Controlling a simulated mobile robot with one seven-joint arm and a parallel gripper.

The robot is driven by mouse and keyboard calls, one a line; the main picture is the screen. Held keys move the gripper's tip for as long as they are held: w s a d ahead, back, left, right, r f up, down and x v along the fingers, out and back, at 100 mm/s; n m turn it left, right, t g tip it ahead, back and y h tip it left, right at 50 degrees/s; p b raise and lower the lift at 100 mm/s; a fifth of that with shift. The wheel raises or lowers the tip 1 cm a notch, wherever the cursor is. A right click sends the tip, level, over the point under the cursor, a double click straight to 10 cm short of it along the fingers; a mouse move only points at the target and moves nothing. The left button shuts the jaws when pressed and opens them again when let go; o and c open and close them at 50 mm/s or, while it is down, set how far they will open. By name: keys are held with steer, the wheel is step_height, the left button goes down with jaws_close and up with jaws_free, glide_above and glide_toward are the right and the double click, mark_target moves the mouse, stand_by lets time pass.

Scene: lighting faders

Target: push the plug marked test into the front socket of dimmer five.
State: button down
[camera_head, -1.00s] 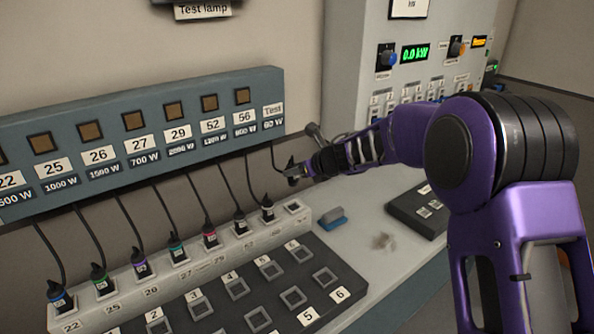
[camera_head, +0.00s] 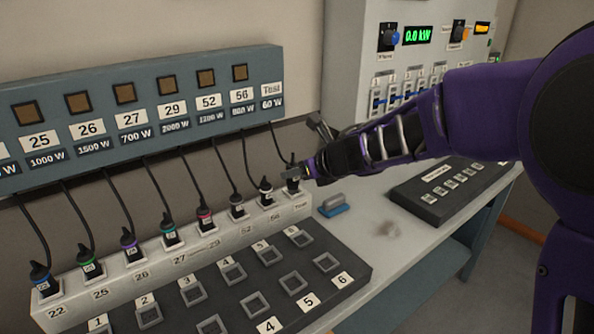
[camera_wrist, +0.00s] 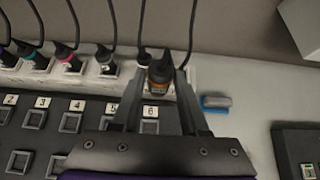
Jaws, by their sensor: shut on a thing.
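My gripper (camera_head: 297,173) is shut on a black plug (camera_head: 291,184) at the right end of the white strip. In the wrist view the plug (camera_wrist: 161,72) has an orange band and stands between the two fingers, its cable running up. It looks larger and nearer than the neighbouring plug. In the head view it overlaps the strip's Test position; I cannot tell whether it touches there. The dark dimmer box (camera_head: 240,287) lies in front. The front socket of dimmer five (camera_head: 293,283) looks empty in the head view; my gripper hides it in the wrist view.
Several plugs with cables stand along the white strip (camera_head: 130,265), the closest on the left of my gripper. A blue-grey block (camera_head: 334,205) lies right of the strip. A dark panel (camera_head: 447,190) lies farther right. The bench between is mostly clear.

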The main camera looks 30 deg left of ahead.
steer(key=s+d+b, duration=0.2)
steer(key=s+d, duration=0.2)
steer(key=s, duration=0.4)
steer(key=s+d+b, duration=0.2)
steer(key=s+d, duration=0.2)
steer(key=s, duration=0.3)
steer(key=shift+s+r, duration=0.15)
steer(key=shift+s, duration=0.25)
stand_by(0.4)
steer(key=shift+f, duration=4.45)
steer(key=shift+f, duration=0.25)
steer(key=shift+f, duration=0.75)
steer(key=shift+d+f, duration=0.1)
steer(key=shift+f, duration=1.2)
